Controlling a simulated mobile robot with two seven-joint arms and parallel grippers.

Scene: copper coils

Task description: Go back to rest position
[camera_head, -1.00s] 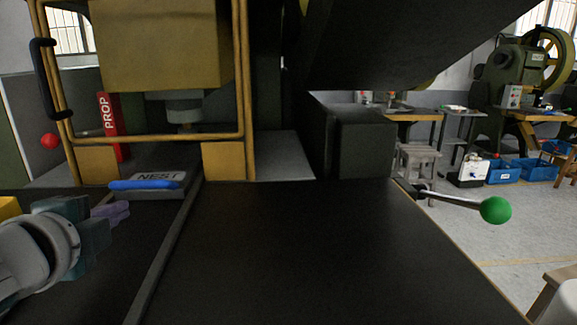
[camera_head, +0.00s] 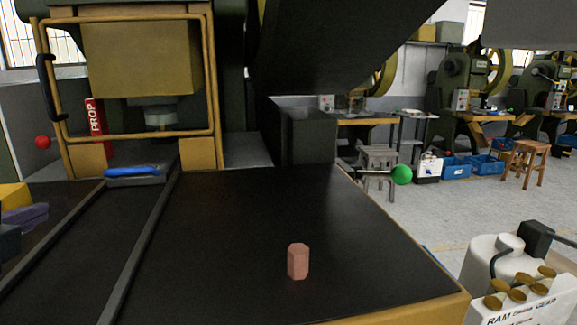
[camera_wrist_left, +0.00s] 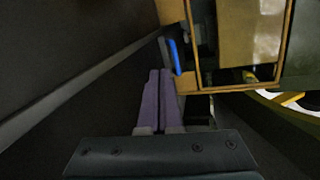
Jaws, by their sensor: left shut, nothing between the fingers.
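My left gripper (camera_head: 40,214) shows at the left edge of the head view, its purple fingers together and empty. In the left wrist view its fingers (camera_wrist_left: 160,80) lie side by side with nothing between them. It is low over the dark bench, left of the two rails and short of the press. My right gripper is in neither view.
A copper-coloured hexagonal piece (camera_head: 298,262) stands upright on the dark table (camera_head: 235,230). The press's yellow guard frame (camera_head: 213,70) stands at the back left, with a blue bar (camera_head: 133,172) below it. A green ball-ended lever (camera_head: 402,174) sticks out at the table's right edge.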

